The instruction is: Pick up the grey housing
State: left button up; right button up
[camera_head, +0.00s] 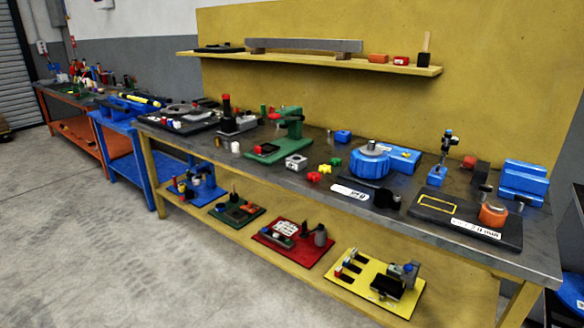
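A small light grey block with a round opening in its top (296,162), which looks like the grey housing, sits upright on the dark top of the yellow-framed workbench (320,184). It stands just right of the front of a green press-like fixture (267,152). A blue round device with a grey disc on top (368,168), possibly the tilting positioner, stands to its right. Neither of my grippers shows in the head view.
Red, yellow and green small parts (322,170) lie close to the right of the grey block. A black plate with an orange round part (470,222) lies at the bench's right. A yellow shelf (310,60) hangs above. The concrete floor (90,240) in front is clear.

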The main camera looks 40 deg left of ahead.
aim_at(294, 163)
jog(key=u, duration=1.65)
